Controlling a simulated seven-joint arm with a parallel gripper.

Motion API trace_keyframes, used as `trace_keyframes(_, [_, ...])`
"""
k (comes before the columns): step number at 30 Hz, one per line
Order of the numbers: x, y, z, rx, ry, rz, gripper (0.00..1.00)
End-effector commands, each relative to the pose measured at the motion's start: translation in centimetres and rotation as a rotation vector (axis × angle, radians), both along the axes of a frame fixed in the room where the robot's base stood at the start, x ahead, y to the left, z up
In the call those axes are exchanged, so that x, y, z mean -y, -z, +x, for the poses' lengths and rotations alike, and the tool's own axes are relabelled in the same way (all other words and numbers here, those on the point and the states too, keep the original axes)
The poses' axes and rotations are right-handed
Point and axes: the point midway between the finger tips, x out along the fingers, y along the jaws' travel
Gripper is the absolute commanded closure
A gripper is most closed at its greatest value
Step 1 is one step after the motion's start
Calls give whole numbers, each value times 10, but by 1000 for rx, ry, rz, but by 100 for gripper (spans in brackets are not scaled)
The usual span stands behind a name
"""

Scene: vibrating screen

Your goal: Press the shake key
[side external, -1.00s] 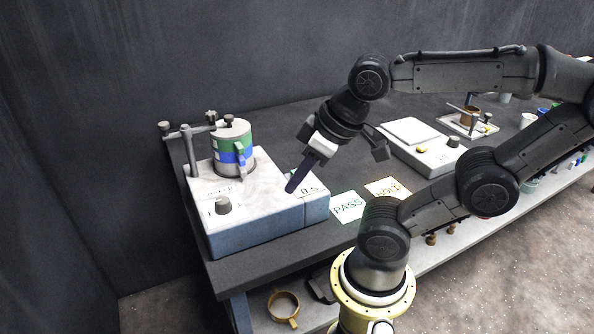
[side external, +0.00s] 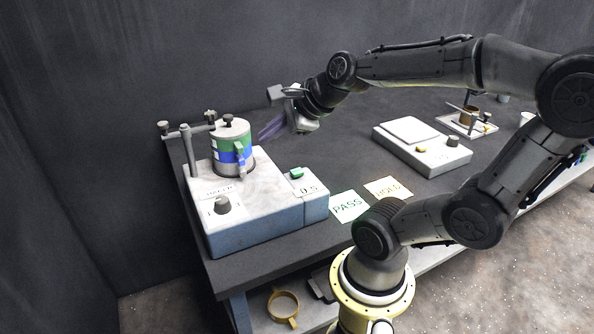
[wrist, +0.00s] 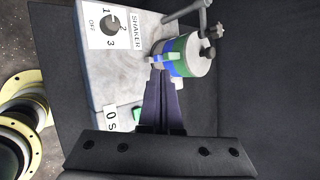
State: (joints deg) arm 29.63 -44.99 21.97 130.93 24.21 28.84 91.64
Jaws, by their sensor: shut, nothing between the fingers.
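The shaker (side external: 255,222) is a pale box with blue-grey sides at the left end of the bench. A green key (side external: 296,172) is on its top, beside a small "0 s" display (side external: 307,190). In the wrist view the green key (wrist: 138,115) is partly hidden by my fingers. A grey knob (side external: 222,204) sits on the front left of the top. The sieve stack (side external: 233,140), with green and blue bands, is clamped on the shaker. My gripper (side external: 262,134) is shut and empty, right of the stack and above the key; it also shows in the wrist view (wrist: 160,74).
PASS (side external: 349,206) and HOLD (side external: 388,188) cards lie to the right. A white scale (side external: 425,145) stands farther right.

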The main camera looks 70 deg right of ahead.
Motion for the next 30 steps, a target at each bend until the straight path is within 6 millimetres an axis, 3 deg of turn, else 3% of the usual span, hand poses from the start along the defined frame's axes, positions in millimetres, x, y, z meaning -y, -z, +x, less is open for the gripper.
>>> trace_keyframes(3, [37,5,-6,40,223,93,100])
trace_keyframes(10, [80,17,-29,46,420,132,100])
trace_keyframes(16, [91,20,-39,45,473,133,100])
trace_keyframes(30, [91,24,-39,43,472,131,100])
